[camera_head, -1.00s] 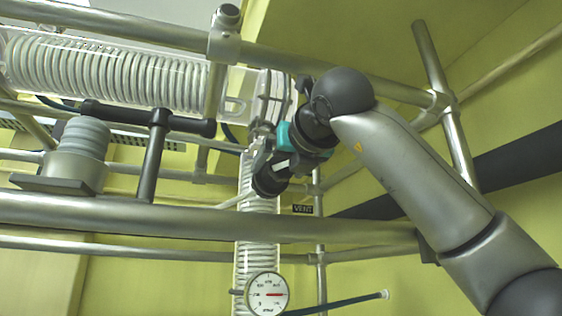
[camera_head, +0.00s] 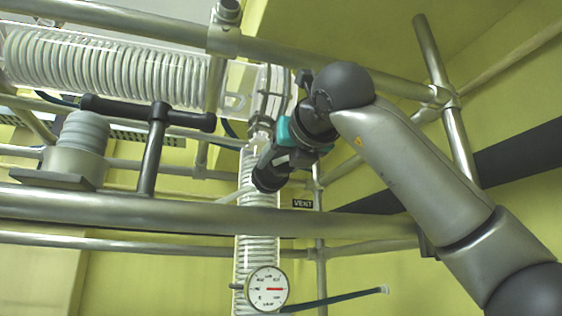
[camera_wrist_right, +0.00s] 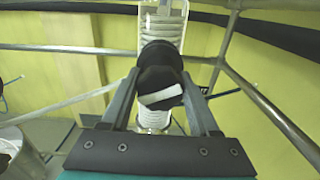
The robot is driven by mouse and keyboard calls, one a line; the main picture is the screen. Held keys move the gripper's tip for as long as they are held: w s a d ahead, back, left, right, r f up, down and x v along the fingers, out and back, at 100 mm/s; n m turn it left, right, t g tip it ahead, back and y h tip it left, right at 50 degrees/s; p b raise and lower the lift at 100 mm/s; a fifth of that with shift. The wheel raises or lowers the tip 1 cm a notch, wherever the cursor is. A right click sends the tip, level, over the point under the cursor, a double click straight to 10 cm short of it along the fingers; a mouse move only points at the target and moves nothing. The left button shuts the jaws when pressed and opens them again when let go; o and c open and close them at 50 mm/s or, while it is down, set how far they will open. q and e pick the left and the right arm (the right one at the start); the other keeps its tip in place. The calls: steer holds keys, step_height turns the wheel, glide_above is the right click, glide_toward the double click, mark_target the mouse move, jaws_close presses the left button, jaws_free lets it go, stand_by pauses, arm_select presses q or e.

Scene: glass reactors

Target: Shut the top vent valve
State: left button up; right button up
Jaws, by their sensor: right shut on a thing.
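The vent valve's black round knob (camera_wrist_right: 158,78) has a white bar on its face and sits against the vertical glass coil column. It also shows in the head view (camera_head: 270,179) left of the VENT label (camera_head: 303,203). My right gripper (camera_wrist_right: 160,97) has one finger on each side of the knob and is shut on it. In the wrist view the white bar lies nearly crosswise, slightly tilted. In the head view my right gripper (camera_head: 276,162) reaches the knob from the upper right and partly hides it. My left gripper is not in view.
Steel frame rails (camera_head: 200,214) cross in front of the column, with others above and behind. A round gauge (camera_head: 267,289) hangs below. A black T-shaped bar (camera_head: 157,117) and a grey ribbed fitting (camera_head: 82,136) stand at left. A horizontal glass coil (camera_head: 110,75) runs above.

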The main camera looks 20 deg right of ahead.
steer(key=shift+f+m+b, duration=0.1)
steer(key=shift+m+b, duration=0.6)
steer(key=shift+m, duration=0.3)
steer(key=shift+m+b, duration=0.5)
steer(key=shift+m, duration=0.9)
steer(key=o, duration=1.4)
steer(key=shift+s, duration=0.1)
steer(key=shift+s, duration=0.3)
steer(key=s+b, duration=0.1)
steer(key=s, duration=0.4)
steer(key=s+b, duration=0.2)
steer(key=s, duration=0.2)
steer(key=s+b, duration=0.2)
steer(key=s, duration=0.3)
steer(key=shift+s+d, duration=0.3)
